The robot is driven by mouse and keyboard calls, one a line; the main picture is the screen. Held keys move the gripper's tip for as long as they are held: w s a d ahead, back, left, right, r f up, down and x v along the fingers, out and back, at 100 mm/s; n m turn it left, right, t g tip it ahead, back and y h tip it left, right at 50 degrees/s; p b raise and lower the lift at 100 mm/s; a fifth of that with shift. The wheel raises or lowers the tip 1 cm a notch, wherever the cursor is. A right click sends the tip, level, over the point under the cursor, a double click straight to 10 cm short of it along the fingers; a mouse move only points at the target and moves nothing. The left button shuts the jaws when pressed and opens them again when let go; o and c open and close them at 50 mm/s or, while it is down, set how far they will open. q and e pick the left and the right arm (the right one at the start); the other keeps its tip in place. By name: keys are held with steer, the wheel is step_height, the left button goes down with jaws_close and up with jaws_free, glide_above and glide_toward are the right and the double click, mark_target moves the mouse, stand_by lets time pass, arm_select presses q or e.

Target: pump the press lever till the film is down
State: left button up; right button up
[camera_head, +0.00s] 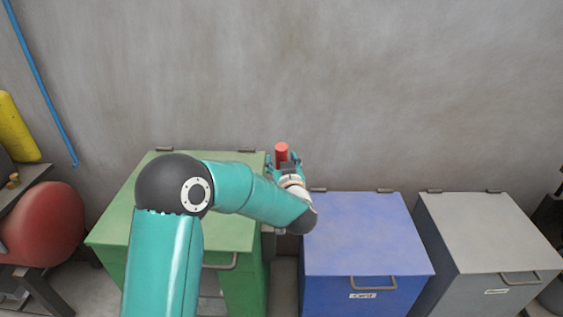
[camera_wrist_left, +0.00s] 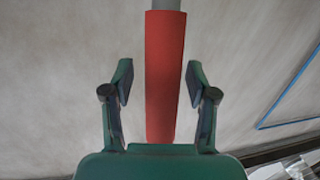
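A red grip on a grey bar, which looks like the press lever, stands between the green and blue bins in the head view (camera_head: 282,150). In the left wrist view the red grip (camera_wrist_left: 165,75) runs up the middle, with its grey bar above it. My left gripper (camera_head: 284,160) is at the red grip. In the left wrist view its two fingers (camera_wrist_left: 160,82) are spread, one on each side of the grip, with a visible gap on both sides. No film is visible. My right gripper is in neither view.
A green bin (camera_head: 125,215) is partly behind my left arm. A blue bin (camera_head: 365,235) and a grey bin (camera_head: 480,230) stand to the right, lids shut. A red tank (camera_head: 45,225) and a yellow cylinder (camera_head: 17,130) are at the left. A plain wall stands behind.

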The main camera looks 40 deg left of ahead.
arm_select(q)
steer(key=shift+s, duration=0.1)
steer(key=f+v, duration=0.1)
steer(key=v, duration=1)
steer(key=shift+s+d+r, duration=0.3)
steer(key=shift+d+r, duration=0.1)
steer(key=shift+r, duration=0.05)
steer(key=s+d+f+m+g+h, duration=0.1)
steer(key=d+f+m+h, duration=0.15)
steer(key=f, duration=0.75)
steer(key=s+d+f+m+g+h, duration=0.1)
steer(key=s+f+h, duration=0.15)
steer(key=f, duration=0.65)
steer(key=s+d+f+m+g+h, duration=0.1)
steer(key=d+f+m+h, duration=0.15)
steer(key=f, duration=0.75)
steer(key=s+d+f+g+h, duration=0.4)
steer(key=s+d, duration=0.3)
steer(key=s, duration=0.2)
steer(key=s+d+f+m+g+h, duration=0.1)
steer(key=s+d+f+g+h, duration=0.3)
steer(key=s+d, duration=0.3)
steer(key=shift+s+f, duration=0.6)
steer(key=shift+s, duration=0.45)
